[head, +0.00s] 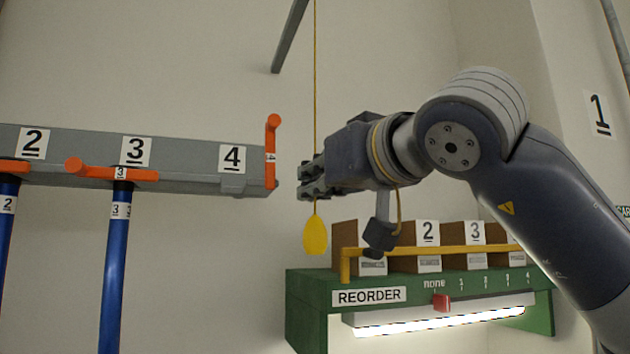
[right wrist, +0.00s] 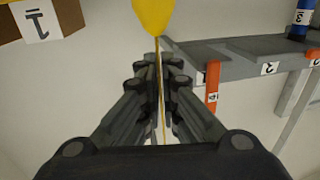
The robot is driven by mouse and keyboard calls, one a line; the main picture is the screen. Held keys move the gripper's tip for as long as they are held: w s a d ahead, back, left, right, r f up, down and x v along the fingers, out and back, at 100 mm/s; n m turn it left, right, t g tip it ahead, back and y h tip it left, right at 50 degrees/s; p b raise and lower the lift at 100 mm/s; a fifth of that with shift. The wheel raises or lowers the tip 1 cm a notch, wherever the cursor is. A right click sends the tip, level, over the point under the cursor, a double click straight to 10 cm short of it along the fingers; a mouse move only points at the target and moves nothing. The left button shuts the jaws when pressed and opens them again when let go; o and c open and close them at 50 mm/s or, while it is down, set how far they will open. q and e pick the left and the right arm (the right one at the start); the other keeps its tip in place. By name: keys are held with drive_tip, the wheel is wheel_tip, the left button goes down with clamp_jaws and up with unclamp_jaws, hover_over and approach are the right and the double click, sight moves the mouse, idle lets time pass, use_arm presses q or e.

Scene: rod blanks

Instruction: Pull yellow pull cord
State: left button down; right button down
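The yellow pull cord (head: 315,80) hangs straight down from above the top of the head view. A yellow oval pull knob (head: 315,235) hangs at its lower end, and it also shows at the top of the right wrist view (right wrist: 154,15). My right gripper (head: 312,180) is at the cord just above the knob. In the right wrist view its fingers (right wrist: 160,95) are close together with the cord running between them, and they look shut on it. The fingers hide a short piece of cord in the head view. My left gripper is not in view.
A grey rack (head: 75,150) with numbered labels, orange hooks and blue rods is left of the cord. A green REORDER shelf (head: 305,300) stands below right, with numbered boxes (head: 427,235), a yellow rail (head: 440,251), a red slider (head: 441,302) and a lit lamp.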

drive_tip(key=shift+f, duration=0.2)
drive_tip(key=shift+f+b, duration=0.6)
drive_tip(key=shift+f, duration=0.1)
drive_tip(key=c, duration=1.7)
unclamp_jaws()
drive_tip(key=v, duration=1.2)
